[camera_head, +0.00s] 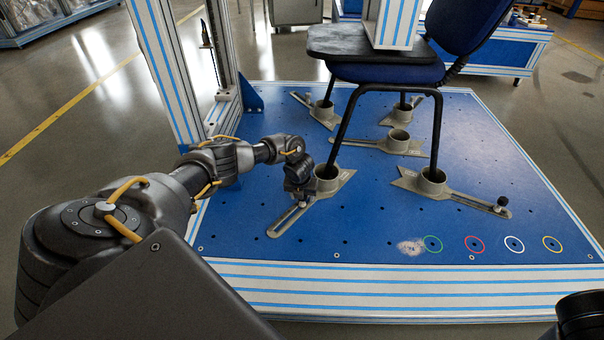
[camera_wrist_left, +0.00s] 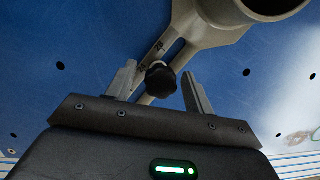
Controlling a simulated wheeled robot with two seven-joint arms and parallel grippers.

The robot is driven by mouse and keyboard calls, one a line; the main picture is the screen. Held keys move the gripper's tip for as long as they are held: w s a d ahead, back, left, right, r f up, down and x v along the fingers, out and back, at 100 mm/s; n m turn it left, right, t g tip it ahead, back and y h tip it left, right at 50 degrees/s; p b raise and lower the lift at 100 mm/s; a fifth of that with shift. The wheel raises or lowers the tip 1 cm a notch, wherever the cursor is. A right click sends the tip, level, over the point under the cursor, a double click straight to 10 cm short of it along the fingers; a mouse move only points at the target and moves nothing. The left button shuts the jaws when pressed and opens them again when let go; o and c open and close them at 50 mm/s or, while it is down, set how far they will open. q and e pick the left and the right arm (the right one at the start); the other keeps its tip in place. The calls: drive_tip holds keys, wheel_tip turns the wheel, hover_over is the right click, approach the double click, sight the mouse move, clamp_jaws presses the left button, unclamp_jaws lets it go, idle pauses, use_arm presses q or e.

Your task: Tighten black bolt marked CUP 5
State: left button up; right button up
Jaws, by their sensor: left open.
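A black bolt (camera_wrist_left: 160,79) with a knobbed head sits on the slotted arm of a grey metal cup (camera_wrist_left: 228,22). My left gripper (camera_wrist_left: 158,70) is open, with one finger on each side of the bolt head and a gap on both sides. In the head view my left gripper (camera_head: 298,200) points down over the arm of the front-left cup (camera_head: 327,180) and hides the bolt there. My right gripper is not in view.
A chair (camera_head: 385,73) stands with its legs in the cups on a blue platform (camera_head: 370,230). Another black bolt (camera_head: 502,202) sits on the front-right cup's arm. Coloured rings (camera_head: 514,244) mark the front right. A striped post (camera_head: 168,70) rises behind my left arm.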

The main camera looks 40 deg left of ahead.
use_arm(q)
drive_tip(key=shift+d+r+n+y+p, duration=0.15)
drive_tip(key=shift+n+y+p, duration=0.15)
drive_tip(key=shift+n+p, duration=0.75)
drive_tip(key=shift+n, duration=0.95)
drive_tip(key=c, duration=1)
drive_tip(key=m, duration=0.1)
drive_tip(key=m+b, duration=0.1)
drive_tip(key=shift+a+f+m, duration=0.2)
drive_tip(key=shift+f+m, duration=0.1)
drive_tip(key=shift+r+m, duration=0.15)
drive_tip(key=shift+m, duration=0.55)
